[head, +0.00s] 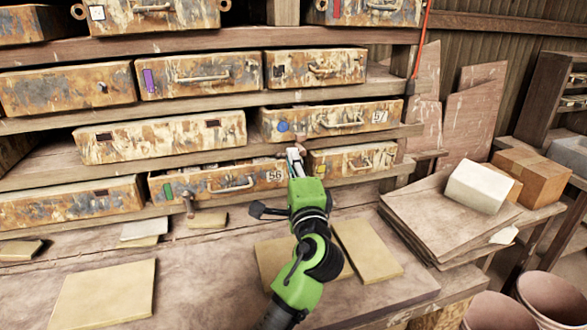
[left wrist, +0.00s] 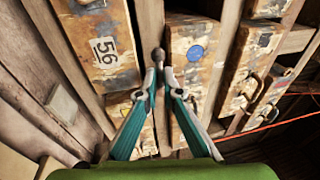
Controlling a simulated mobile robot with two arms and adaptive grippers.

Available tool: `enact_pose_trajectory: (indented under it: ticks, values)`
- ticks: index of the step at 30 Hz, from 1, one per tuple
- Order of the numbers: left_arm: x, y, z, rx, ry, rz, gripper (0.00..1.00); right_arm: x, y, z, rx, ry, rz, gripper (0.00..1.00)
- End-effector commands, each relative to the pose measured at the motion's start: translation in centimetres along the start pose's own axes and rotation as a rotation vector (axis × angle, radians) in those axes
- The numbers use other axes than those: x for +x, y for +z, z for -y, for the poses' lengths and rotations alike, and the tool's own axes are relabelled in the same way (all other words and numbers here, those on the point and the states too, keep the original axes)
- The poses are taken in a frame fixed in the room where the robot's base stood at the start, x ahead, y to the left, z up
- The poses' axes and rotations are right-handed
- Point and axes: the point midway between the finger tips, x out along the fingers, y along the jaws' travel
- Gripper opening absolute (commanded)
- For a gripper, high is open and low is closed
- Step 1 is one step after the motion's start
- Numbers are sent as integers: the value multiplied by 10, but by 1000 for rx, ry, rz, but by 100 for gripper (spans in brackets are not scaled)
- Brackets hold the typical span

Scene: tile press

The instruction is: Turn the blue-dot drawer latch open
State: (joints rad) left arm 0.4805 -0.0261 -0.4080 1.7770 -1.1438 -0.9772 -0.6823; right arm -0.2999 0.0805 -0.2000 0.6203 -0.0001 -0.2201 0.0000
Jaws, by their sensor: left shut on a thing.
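The blue-dot drawer (head: 345,119) is a rusty, peeling box front with a blue dot (head: 283,126) at its left end and a bar handle. The dot also shows in the left wrist view (left wrist: 196,53). Its latch, a small brown knob (left wrist: 158,54), sits on the shelf edge just below the dot's end. My left gripper (head: 294,154) reaches up to this spot from below. In the left wrist view its teal-sided fingers (left wrist: 160,73) converge and are shut on the knob. The fingers hide part of the latch, so its turn angle is hard to tell.
The drawer marked 56 (head: 225,183) is below left, with another latch (head: 188,202) under it. Loose tan tiles (head: 105,293) lie on the bench. Stacked boards (head: 435,220) with a white block (head: 478,186) stand right. A red cord (head: 422,40) hangs by the shelf's right end.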

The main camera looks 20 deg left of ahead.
Motion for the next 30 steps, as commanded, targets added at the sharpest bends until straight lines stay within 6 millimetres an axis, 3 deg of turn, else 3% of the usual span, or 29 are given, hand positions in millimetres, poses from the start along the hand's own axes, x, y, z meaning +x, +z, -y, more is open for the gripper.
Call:
enact_pose_trajectory:
  ticks: [14,17,30]
  values:
    - [0,0,-2,-15,1,5,0,3,0,0,0,0,0,40]
    - [0,0,-2,-15,1,4,23,3,0,0,0,0,0,40]
    - [-7,-1,-1,-14,-1,2,23,3,0,0,0,-1,0,40]
